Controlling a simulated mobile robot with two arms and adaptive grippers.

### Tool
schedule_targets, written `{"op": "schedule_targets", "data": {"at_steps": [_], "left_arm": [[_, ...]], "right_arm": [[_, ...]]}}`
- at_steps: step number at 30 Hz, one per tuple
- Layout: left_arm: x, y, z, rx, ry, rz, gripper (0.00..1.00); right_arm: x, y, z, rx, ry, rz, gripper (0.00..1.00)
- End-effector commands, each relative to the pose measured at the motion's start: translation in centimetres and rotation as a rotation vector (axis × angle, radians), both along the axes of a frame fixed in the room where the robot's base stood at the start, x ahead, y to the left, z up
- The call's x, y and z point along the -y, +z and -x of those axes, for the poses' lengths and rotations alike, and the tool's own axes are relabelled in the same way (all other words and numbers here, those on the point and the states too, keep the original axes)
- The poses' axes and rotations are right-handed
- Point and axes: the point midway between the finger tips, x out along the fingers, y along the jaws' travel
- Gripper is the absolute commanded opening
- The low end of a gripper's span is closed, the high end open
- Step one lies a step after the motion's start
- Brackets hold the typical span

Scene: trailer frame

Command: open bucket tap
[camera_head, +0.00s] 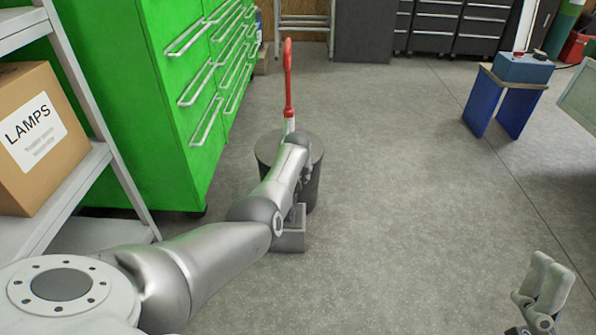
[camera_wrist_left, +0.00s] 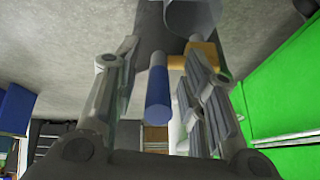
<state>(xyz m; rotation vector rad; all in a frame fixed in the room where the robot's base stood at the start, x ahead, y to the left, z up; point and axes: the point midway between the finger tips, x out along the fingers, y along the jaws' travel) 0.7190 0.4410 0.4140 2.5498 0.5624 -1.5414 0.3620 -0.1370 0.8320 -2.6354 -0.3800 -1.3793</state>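A dark grey bucket (camera_head: 316,178) stands on the floor ahead of me, partly hidden behind my left arm. In the left wrist view a blue tap handle (camera_wrist_left: 158,92) and a brass-coloured tap body (camera_wrist_left: 207,52) show close up, by a grey surface that appears to be the bucket. My left gripper (camera_wrist_left: 160,75) is open, with one finger on each side of the blue handle. I see gaps beside the handle, but contact cannot be judged. The tap is hidden in the head view. My right gripper (camera_head: 553,268) is at the lower right, apart from everything, its fingers close together.
A red and white upright object (camera_head: 288,85) rises behind the bucket. A grey block (camera_head: 289,241) is below my left gripper. A green drawer cabinet (camera_head: 165,110) and a shelf with a LAMPS box (camera_head: 40,140) stand left.

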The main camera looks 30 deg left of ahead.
Motion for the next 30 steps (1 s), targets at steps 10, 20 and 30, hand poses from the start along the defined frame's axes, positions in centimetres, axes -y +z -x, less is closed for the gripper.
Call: {"op": "schedule_targets", "data": {"at_steps": [10, 20, 30], "left_arm": [[-0.2, 0.6, -0.2, 0.010, 0.001, -0.005, 0.39], [0.4, 2.5, 0.7, 0.011, 0.001, -0.007, 0.39], [1.3, 5.6, 2.2, 0.011, 0.002, -0.005, 0.39]], "right_arm": [[0.0, 0.0, 0.0, 0.000, -0.002, 0.001, 0.92], [0.0, 0.0, 0.0, 0.000, -0.001, 0.001, 0.92], [0.0, 0.0, 0.0, 0.000, -0.001, 0.001, 0.92]]}}
